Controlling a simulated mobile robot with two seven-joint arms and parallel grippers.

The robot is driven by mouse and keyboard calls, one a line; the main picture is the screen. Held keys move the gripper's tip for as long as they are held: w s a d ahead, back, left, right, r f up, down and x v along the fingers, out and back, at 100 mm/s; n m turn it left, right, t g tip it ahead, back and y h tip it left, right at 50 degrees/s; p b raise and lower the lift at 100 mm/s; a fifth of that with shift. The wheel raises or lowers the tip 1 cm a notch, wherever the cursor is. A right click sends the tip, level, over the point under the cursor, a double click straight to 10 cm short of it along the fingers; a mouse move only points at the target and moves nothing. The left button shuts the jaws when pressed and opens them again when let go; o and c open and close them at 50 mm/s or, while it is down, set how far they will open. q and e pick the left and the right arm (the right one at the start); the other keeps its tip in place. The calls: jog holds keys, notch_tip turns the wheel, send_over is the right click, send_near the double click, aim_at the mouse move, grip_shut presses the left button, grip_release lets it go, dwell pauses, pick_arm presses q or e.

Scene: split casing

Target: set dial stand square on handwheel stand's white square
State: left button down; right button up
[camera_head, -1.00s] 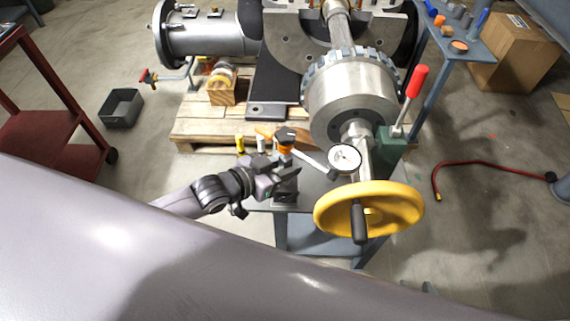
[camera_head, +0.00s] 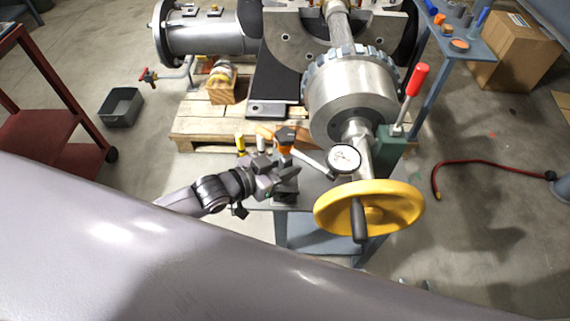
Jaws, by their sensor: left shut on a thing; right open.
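The dial stand (camera_head: 286,142) has a dark base, an orange and black upper part, and an arm reaching right to a round white dial (camera_head: 343,158). My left gripper (camera_head: 279,177) is shut on the dial stand from its left side, over the handwheel stand's grey top (camera_head: 316,192). The handwheel stand carries a yellow handwheel (camera_head: 398,208) with a dark handle. The white square is not visible; the gripper and dial stand may cover it. I cannot tell whether the base touches the top. My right gripper is not in view.
A yellow item (camera_head: 240,143) stands behind my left gripper. A green block with a red-handled lever (camera_head: 416,80) is right of the dial. A large metal drum (camera_head: 350,92) is behind. A wooden pallet (camera_head: 195,122) lies back left. My own grey body fills the front.

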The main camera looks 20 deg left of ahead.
dwell(1.0)
pick_arm(q)
jog(key=c, duration=0.7)
grip_release()
jog(key=shift+f, duration=0.1)
jog(key=o, duration=0.3)
jog(key=shift+s+f, duration=0.1)
jog(key=shift+f, duration=0.3)
jog(key=shift+r, duration=0.1)
jog(key=shift+r, duration=0.1)
